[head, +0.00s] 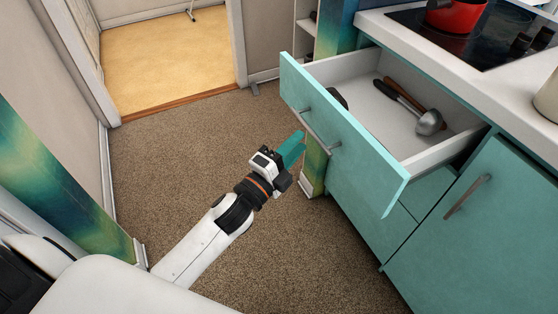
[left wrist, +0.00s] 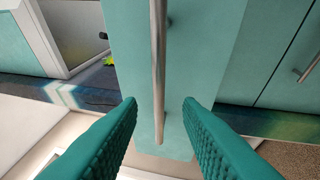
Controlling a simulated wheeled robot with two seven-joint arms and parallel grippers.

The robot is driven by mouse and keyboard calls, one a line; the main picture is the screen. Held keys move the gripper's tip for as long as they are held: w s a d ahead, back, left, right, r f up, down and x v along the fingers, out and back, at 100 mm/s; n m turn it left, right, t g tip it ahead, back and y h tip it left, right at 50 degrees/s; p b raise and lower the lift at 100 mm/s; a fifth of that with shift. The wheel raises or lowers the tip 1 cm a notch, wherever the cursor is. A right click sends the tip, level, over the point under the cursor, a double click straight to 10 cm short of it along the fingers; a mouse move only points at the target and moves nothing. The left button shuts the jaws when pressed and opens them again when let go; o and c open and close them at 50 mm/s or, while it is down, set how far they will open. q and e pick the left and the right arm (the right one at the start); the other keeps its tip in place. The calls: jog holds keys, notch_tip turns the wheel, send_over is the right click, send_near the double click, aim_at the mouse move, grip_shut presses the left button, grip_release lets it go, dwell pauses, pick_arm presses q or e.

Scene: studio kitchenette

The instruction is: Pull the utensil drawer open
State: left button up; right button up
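The utensil drawer (head: 350,137) stands pulled well out of the teal cabinet, its inside showing. A ladle (head: 430,122) and other dark-handled utensils lie in it. Its metal bar handle (head: 320,130) is on the front panel. My left gripper (head: 299,142) is just in front of the handle, with its teal fingers apart. In the left wrist view the handle (left wrist: 158,70) runs lengthwise between the lines of the two open fingers (left wrist: 160,108), with a gap on each side. My right gripper is not in view.
A lower cabinet door (head: 490,215) with its own handle is right of the drawer. Above is the counter with a black cooktop (head: 475,45) and a red pot (head: 455,15). Carpeted floor (head: 180,150) lies clear to the left, towards a doorway.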

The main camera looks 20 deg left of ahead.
pick_arm(q)
jog(key=v, duration=0.6)
jog(key=shift+s, duration=0.25)
jog(key=shift+a+f, duration=0.1)
